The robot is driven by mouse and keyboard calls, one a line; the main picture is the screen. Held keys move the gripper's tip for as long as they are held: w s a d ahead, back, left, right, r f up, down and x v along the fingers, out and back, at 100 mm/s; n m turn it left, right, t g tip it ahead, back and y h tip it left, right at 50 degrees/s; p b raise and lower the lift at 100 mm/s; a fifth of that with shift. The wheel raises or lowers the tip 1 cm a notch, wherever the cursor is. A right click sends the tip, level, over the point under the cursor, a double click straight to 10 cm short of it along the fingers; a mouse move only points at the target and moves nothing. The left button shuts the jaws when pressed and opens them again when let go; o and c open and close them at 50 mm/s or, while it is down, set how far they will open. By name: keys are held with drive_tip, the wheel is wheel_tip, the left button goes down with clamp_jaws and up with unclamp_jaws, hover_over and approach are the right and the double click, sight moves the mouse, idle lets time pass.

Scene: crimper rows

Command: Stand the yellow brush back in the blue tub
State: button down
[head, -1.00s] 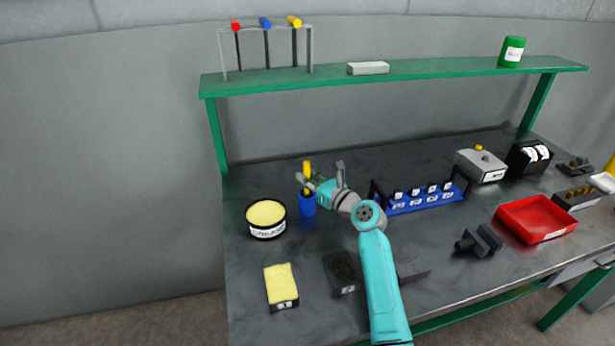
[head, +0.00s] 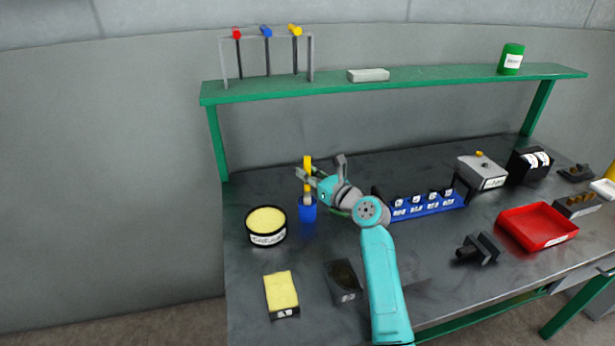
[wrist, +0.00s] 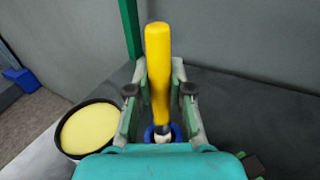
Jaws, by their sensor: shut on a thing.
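The yellow brush (head: 307,164) is upright, its yellow handle uppermost, between the fingers of my gripper (head: 308,178). My gripper is shut on it above the blue tub (head: 307,210). The tub stands on the bench at the left. The brush's lower end is at the tub's mouth; I cannot tell how far inside it reaches. In the wrist view the yellow handle (wrist: 158,65) stands between both fingers, with a dark band and a pale end below. Part of the blue rim (wrist: 149,133) shows behind it; my gripper body hides the rest.
A round container with a yellow top (head: 266,230) stands left of the tub. A yellow block (head: 281,292) and a dark box (head: 342,280) are nearer the front. A blue rack (head: 428,206) is to the right. The green shelf (head: 430,83) runs behind, above.

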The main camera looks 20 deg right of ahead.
sight(309, 186)
drive_tip(key=shift+r, duration=0.5)
drive_tip(key=shift+f, duration=2.3)
idle(1.0)
drive_tip(key=shift+s+f, duration=0.1)
drive_tip(key=shift+f, duration=0.2)
